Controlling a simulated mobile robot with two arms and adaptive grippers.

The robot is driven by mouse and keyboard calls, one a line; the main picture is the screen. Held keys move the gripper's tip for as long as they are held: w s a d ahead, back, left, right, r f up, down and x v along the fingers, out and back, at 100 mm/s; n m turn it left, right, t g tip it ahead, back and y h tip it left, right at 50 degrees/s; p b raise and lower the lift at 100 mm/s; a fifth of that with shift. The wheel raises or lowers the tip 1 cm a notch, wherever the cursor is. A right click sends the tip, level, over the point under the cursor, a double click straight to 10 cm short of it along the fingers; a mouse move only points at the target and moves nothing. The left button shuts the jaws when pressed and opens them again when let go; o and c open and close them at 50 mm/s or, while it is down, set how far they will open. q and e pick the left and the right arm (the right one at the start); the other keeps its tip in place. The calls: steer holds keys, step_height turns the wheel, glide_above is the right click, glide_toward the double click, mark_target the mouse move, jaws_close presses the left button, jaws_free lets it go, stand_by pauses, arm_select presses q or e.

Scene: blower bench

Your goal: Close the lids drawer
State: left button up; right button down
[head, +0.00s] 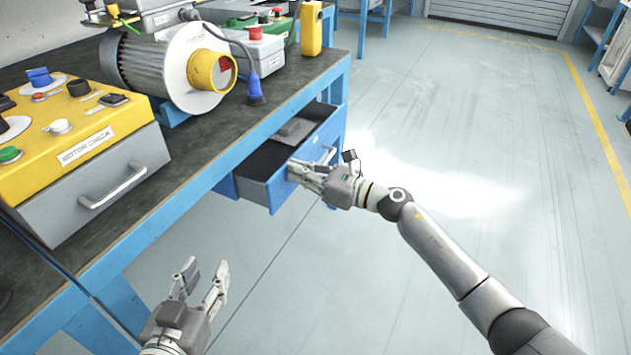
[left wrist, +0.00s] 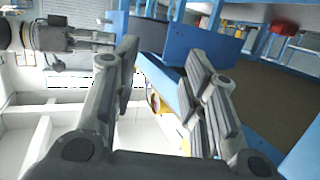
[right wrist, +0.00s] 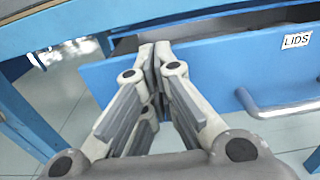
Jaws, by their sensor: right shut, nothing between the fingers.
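The lids drawer (head: 285,182) is a blue drawer under the bench, pulled out, with a grey flat thing inside it. Its blue front, with a LIDS label (right wrist: 297,40) and a metal handle (right wrist: 285,106), shows in the right wrist view. My right gripper (head: 296,170) is shut and empty. Its fingertips are at the drawer front, left of the handle in the right wrist view; I cannot tell whether they touch it. My left gripper (head: 206,270) is open and empty, in front of the bench and well apart from the drawer.
The bench (head: 270,121) has a blue frame and a dark top. It carries a yellow motor check box (head: 85,150), a motor with a white flange (head: 190,68), and a yellow device (head: 311,28). The floor to the right is clear.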

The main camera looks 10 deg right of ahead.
steer(key=b+x, duration=0.2)
steer(key=x, duration=0.3)
steer(key=shift+w+a+f, duration=0.1)
steer(key=shift+a, duration=0.05)
steer(key=b+x, duration=0.2)
steer(key=x, duration=0.2)
steer(key=shift+r, duration=0.25)
arm_select(q)
steer(key=s+r+t+h, duration=0.2)
steer(key=r+t, duration=0.4)
steer(key=r, duration=0.3)
steer(key=s+d+r+t+h, duration=0.1)
steer(key=s+r+t+h, duration=0.1)
steer(key=r+t, duration=0.3)
step_height(320, 180, up, 4)
steer(key=shift+s+d+f+m+t, duration=0.1)
steer(key=shift+s+d+m+t, duration=0.2)
steer(key=shift+s, duration=0.6)
steer(key=shift+a, duration=0.1)
arm_select(e)
steer(key=shift+r, duration=0.15)
arm_select(q)
steer(key=shift+s, duration=0.1)
